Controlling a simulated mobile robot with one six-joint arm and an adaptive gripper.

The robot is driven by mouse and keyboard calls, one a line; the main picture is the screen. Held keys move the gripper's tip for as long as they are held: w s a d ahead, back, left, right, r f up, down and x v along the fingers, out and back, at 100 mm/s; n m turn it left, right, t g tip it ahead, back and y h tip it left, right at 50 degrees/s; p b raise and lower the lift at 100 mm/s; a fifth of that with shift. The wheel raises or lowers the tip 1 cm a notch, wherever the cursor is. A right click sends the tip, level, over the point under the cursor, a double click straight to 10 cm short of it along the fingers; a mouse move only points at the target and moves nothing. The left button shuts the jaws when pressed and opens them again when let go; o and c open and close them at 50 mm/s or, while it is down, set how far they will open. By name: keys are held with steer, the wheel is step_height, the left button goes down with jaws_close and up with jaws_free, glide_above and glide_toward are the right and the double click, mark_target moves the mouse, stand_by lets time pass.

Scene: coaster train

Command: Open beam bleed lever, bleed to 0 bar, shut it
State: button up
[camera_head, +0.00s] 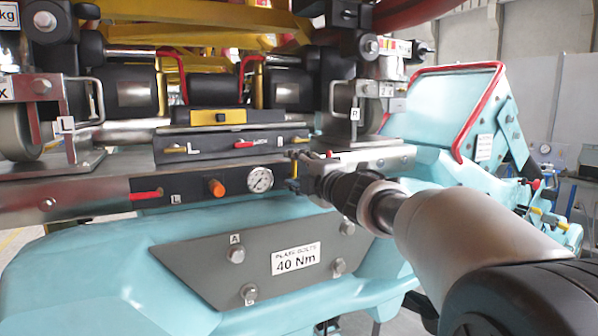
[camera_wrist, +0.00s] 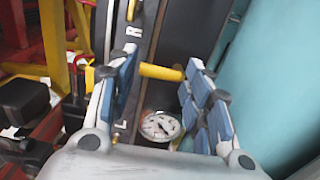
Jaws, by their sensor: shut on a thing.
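My gripper (camera_head: 302,176) is at the front face of the grey beam, right of the round pressure gauge (camera_head: 260,180). In the wrist view, my gripper (camera_wrist: 162,74) has its blue-padded fingers on either side of a yellow lever handle (camera_wrist: 160,72), which lies crosswise between them; it is shut on this lever. The yellow lever also shows in the head view (camera_head: 294,168), partly hidden by my gripper. The white gauge dial (camera_wrist: 160,126) faces the wrist camera below the lever, but its reading is too small to tell.
An orange knob (camera_head: 216,188) and a red lever (camera_head: 147,195) are on the beam to the left. A panel with small yellow and red levers (camera_head: 240,146) sits just above. A grey plate labelled 40 Nm (camera_head: 210,262) is below. A turquoise frame with a red rail (camera_head: 470,110) stands right.

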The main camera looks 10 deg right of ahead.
steer(key=shift+r, duration=0.1)
steer(key=o, duration=1.1)
steer(key=v, duration=1.2)
